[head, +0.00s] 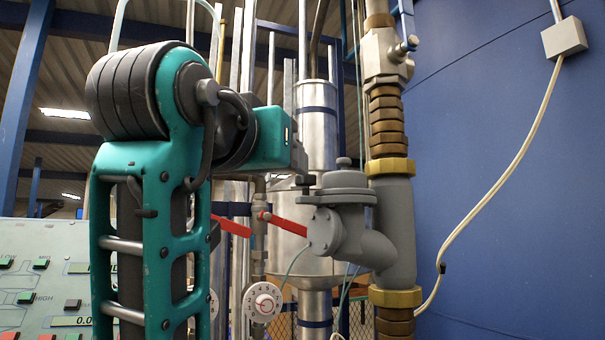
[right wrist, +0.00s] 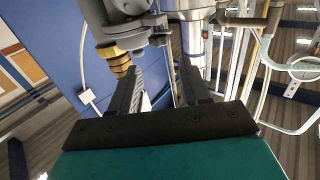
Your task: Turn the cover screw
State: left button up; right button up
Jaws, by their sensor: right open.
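A grey meter body (head: 400,232) stands on a vertical pipe, with a round grey cover (head: 346,182) on its side branch and a small knob, perhaps the cover screw (head: 343,162), on top. My teal arm reaches up and over toward it. My right gripper (head: 312,190) has its dark fingers just left of the cover. In the right wrist view my right gripper (right wrist: 158,66) is open with nothing between its fingers, and the grey meter parts (right wrist: 132,30) lie beyond the tips. I cannot tell whether a finger touches the cover. My left gripper is not in view.
A red lever (head: 284,224) and a white dial (head: 264,302) sit left of the meter. A control panel (head: 40,262) is at the lower left. A blue wall (head: 510,120) with a hanging cable (head: 500,172) is at the right; brass fittings (head: 390,167) join the pipe.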

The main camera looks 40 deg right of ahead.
aim_at(306, 185)
jog(key=p+x, duration=0.1)
jog(key=x, duration=0.9)
jog(key=c, duration=0.8)
